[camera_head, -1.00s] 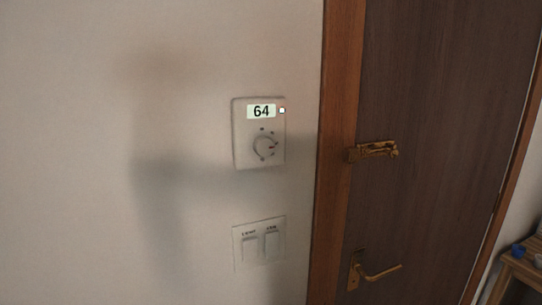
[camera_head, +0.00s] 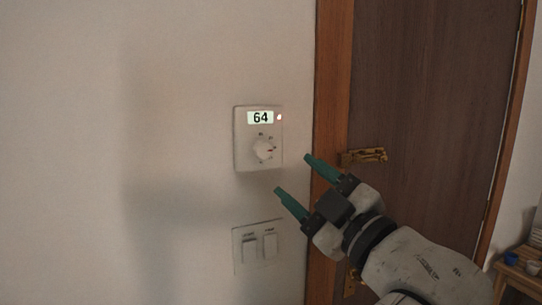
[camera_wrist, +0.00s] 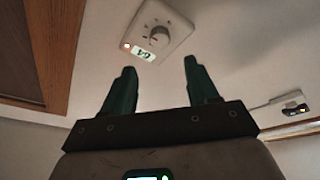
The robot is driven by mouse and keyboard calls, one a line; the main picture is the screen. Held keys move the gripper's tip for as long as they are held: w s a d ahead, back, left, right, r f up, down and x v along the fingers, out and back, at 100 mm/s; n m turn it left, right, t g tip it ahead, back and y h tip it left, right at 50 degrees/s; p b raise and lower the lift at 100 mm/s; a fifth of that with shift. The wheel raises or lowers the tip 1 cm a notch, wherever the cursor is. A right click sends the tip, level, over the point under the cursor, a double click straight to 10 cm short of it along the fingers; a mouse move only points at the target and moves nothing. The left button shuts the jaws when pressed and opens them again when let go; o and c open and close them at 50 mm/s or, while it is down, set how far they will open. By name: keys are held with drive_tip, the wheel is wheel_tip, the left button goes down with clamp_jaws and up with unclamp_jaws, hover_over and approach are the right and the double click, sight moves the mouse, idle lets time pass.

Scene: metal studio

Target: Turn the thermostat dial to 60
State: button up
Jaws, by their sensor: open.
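The thermostat (camera_head: 243,150) is a pale square plate on the wall, left of the door frame. Its display (camera_head: 260,117) reads 64, with a small reddish light beside it. In the wrist view the thermostat (camera_wrist: 172,42) appears upside down beyond the fingertips (camera_wrist: 159,66), with the dial (camera_wrist: 157,36) in sight.
A double light switch (camera_head: 258,246) is on the wall below the thermostat. The brown door (camera_head: 425,100) has a brass latch (camera_head: 363,156) near my gripper. A wooden table (camera_head: 518,275) with small items stands at the far right. The wall to the left is bare.

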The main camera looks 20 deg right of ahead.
sight(264, 151)
drive_tip(key=p+x, duration=0.2)
drive_tip(key=x, duration=0.7)
drive_tip(key=shift+w, duration=0.15)
drive_tip(key=c, duration=1)
